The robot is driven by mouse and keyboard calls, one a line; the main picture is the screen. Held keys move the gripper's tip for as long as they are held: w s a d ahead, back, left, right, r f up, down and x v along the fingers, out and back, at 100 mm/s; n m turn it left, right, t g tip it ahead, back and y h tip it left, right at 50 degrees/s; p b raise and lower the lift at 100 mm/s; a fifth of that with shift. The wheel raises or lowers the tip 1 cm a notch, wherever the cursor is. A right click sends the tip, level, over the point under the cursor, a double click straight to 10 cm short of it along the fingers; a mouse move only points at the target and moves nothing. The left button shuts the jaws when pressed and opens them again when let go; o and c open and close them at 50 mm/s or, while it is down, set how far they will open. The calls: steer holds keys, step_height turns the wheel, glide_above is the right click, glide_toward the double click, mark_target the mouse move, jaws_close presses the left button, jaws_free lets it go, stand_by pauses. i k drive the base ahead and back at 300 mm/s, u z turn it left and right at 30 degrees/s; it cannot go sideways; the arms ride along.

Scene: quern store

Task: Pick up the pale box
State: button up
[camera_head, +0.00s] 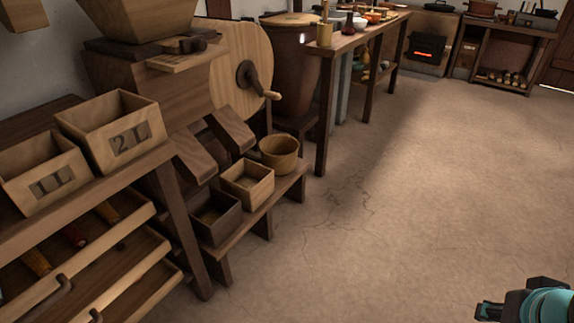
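A pale wooden box (248,187), open at the top, stands on a low bench at left of centre. It sits between a dark wooden box (216,218) in front and a round tan tub (279,153) behind. Its inside looks empty, though the bottom is only partly visible. Two other light wooden boxes stand higher on a rack at the left, one marked 21 (123,142) and one marked 11 (49,187). Part of my arm, teal and black, shows at the bottom right corner, far from the boxes. My gripper's fingers cannot be made out there.
The low bench (262,217) stands beside a wooden mill with a crank wheel (241,62). The rack has slanted trays (85,259) holding several handles. A long table (345,45) with bowls runs back, towards a lit stove (428,45). The floor (420,190) at centre and right is clear.

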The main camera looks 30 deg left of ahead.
mark_target(250, 182)
steer(key=u, duration=0.45)
steer(key=i, duration=1.55)
steer(key=u, duration=0.7)
